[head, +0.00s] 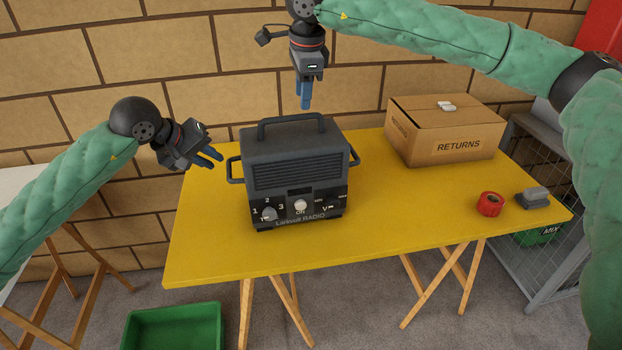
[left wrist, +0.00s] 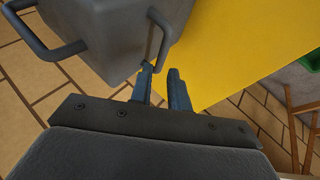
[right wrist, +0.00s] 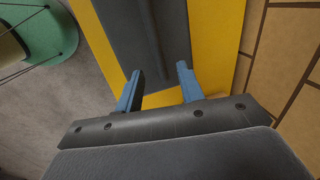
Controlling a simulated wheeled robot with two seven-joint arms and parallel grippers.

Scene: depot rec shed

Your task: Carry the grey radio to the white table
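The grey radio (head: 297,165) stands upright on the yellow table (head: 400,215), with a top handle (head: 291,121) and a handle on each side. The white table (head: 14,182) shows only partly at the left edge, behind my left arm. My left gripper (head: 216,157) is open and empty beside the radio's left handle (head: 234,169). In the left wrist view, its fingertips (left wrist: 158,70) are close to a side handle (left wrist: 163,38); contact cannot be told. My right gripper (head: 305,104) is open, pointing down above the radio. The right wrist view shows the radio (right wrist: 146,40) beyond its spread fingers.
A cardboard box marked RETURNS (head: 445,138), a red tape roll (head: 490,204) and a grey object (head: 533,197) occupy the yellow table's right side. A green bin (head: 172,328) sits on the floor in front. A wire cage (head: 535,235) stands at right. A brick wall is behind.

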